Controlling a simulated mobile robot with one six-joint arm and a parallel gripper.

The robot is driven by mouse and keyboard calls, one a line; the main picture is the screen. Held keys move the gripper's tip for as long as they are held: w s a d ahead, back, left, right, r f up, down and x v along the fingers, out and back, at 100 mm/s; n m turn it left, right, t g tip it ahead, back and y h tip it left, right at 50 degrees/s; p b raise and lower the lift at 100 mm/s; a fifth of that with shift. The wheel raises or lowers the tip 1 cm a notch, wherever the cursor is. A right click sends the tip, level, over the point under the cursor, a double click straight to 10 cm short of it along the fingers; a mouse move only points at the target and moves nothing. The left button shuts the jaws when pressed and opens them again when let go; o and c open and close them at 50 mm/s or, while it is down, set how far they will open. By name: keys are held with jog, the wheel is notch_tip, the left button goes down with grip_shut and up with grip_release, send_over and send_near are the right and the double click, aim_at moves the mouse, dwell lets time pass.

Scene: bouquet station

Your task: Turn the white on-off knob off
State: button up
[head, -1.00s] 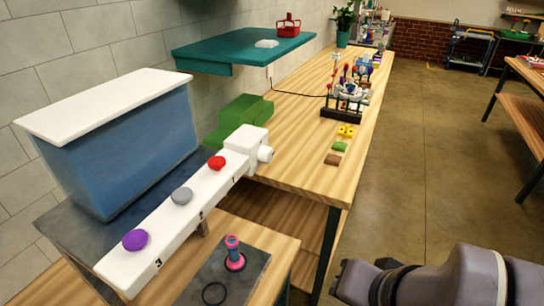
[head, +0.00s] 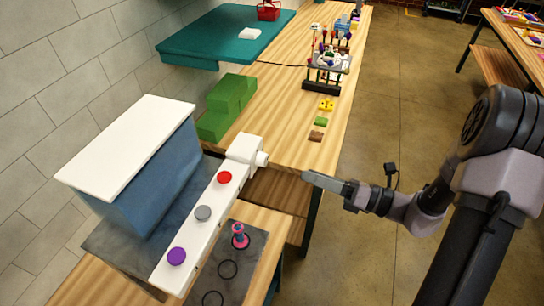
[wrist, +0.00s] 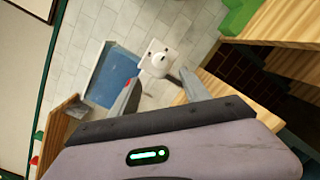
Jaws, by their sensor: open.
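The white on-off knob (head: 262,159) sticks out of the white box at the far end of the white bar (head: 190,245). It also shows in the wrist view as a round white knob (wrist: 159,60) on the box's face, with a small dark mark. My gripper (head: 308,177) points left toward the knob, with a gap between them. In the wrist view my gripper (wrist: 164,76) has its two fingers spread and nothing between them. The knob appears beyond the fingertips, roughly between them.
The bar carries red (head: 225,177), grey (head: 203,213) and purple (head: 177,256) buttons. A pink item (head: 239,236) stands on the dark plate below. The wooden table (head: 288,100) holds green blocks (head: 228,105) and a flower rack (head: 322,84). Open floor lies right.

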aim_at(267, 160)
jog(key=x, duration=1.1)
jog(key=shift+w+a, duration=0.1)
jog(key=shift+a, duration=0.15)
jog(key=shift+c, duration=0.4)
grip_shut()
